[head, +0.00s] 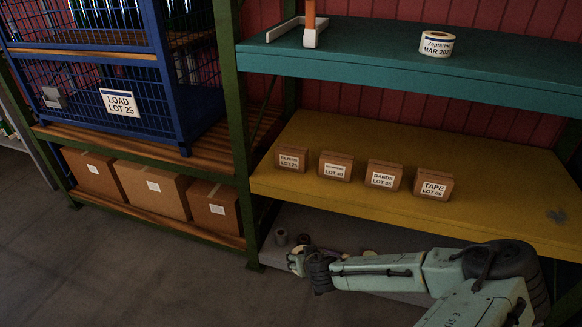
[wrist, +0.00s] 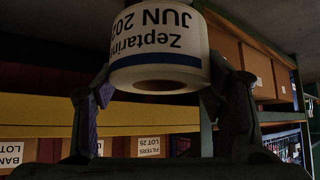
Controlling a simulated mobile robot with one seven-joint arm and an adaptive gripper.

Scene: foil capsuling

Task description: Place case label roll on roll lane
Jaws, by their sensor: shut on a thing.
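My gripper (head: 298,262) is low at the front of the grey bottom level, below the yellow shelf. In the wrist view my gripper (wrist: 158,88) is shut on a white roll with a blue band (wrist: 160,45), its upside-down label reading "Zeptarine JUN 202" with the end cut off. One dark finger is on each side of the roll. In the head view the held roll is small and dim. Another white label roll (head: 436,43), reading "Zeptarine MAR 202", stands on the teal top shelf (head: 370,62). No lane is clearly marked.
Several labelled brown boxes (head: 383,176) stand along the yellow shelf (head: 490,208). An orange post with a white base (head: 309,32) stands on the teal shelf. A blue wire cage (head: 85,85) is at left. Small dim items lie on the grey bottom level (head: 325,226) behind my gripper.

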